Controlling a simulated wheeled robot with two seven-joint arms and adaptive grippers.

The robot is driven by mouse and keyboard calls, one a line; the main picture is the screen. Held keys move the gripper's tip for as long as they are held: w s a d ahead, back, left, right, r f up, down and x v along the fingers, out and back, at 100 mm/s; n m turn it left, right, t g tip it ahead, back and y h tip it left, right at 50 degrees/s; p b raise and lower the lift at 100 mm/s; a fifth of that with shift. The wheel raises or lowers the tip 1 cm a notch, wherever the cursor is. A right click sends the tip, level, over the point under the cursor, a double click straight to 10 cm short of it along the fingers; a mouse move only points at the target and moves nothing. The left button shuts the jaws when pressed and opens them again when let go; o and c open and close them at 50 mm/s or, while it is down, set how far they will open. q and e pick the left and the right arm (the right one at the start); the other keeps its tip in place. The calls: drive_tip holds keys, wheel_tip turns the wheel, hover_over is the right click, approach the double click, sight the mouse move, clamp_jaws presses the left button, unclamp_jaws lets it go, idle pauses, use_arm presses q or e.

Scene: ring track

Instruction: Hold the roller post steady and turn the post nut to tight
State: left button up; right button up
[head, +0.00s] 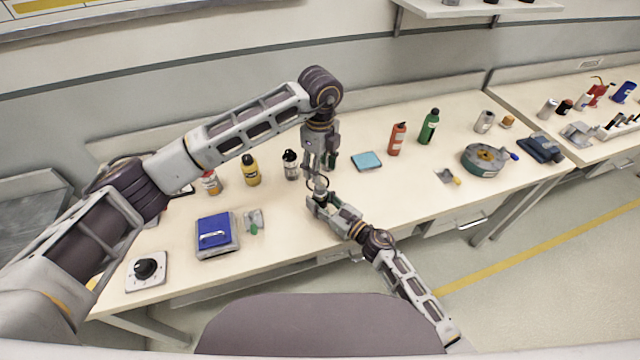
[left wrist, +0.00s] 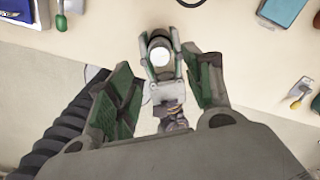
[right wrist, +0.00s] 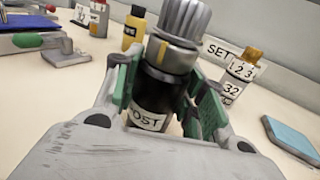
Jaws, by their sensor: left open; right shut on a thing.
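The roller post (right wrist: 152,101) is a black cylinder with a white label reading "POST", seen large in the right wrist view. A grey fluted piece (right wrist: 185,18), apparently the post nut, tops it above a smooth grey collar. My right gripper (head: 318,201) is shut on the post, its green pads on both sides (right wrist: 160,90). My left gripper (head: 320,172) points down above the post, open and empty. In the left wrist view its green-padded fingers (left wrist: 163,92) are spread wide, and the post's pale round top (left wrist: 160,58) shows beyond them. The post's base is hidden.
A white bottle (head: 290,164) and yellow bottle (head: 251,170) stand behind left. A teal pad (head: 367,161), red bottle (head: 396,139) and green bottle (head: 428,127) are to the right. A blue-topped box (head: 216,236) sits left.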

sight(320, 186)
use_arm(q)
drive_tip(key=shift+f, duration=3.7)
drive_tip(key=c, duration=1.1)
drive_tip(key=shift+o, duration=0.2)
